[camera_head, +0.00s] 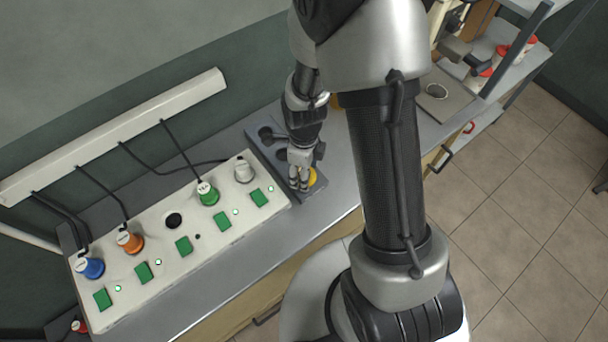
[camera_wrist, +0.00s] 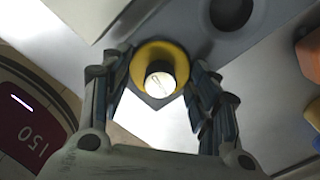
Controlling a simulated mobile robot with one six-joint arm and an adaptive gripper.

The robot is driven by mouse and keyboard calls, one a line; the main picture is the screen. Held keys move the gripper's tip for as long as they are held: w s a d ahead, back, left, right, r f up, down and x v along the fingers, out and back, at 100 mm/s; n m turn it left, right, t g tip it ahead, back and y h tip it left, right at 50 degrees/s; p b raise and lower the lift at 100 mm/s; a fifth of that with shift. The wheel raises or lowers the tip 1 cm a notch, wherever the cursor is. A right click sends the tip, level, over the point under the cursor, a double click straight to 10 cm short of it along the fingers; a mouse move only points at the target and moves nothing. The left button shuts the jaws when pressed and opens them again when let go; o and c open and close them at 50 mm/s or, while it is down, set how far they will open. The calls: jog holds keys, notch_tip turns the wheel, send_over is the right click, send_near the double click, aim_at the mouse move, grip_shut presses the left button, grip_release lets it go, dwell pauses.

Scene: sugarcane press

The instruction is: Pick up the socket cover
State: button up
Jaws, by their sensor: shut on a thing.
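The yellow socket cover (camera_head: 313,177) with a pale round knob sits at the near right end of a grey holder (camera_head: 258,143) with round dark recesses. In the wrist view the yellow cover (camera_wrist: 178,52) and its knob lie between my fingers. My gripper (camera_head: 300,180) is at the cover and shut on it; its fingers also show in the wrist view (camera_wrist: 158,75). The fingers partly hide the cover in the head view. Whether the cover still touches the holder, I cannot tell.
A white socket panel (camera_head: 140,258) lies left of the holder, with a blue plug (camera_head: 90,266), an orange plug (camera_head: 130,240), a green plug (camera_head: 208,194), a grey-white plug (camera_head: 244,171), an open dark socket (camera_head: 173,220) and green switches. Cables run to a wall strip (camera_head: 120,130).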

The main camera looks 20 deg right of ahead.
jog(key=shift+c, duration=1.2)
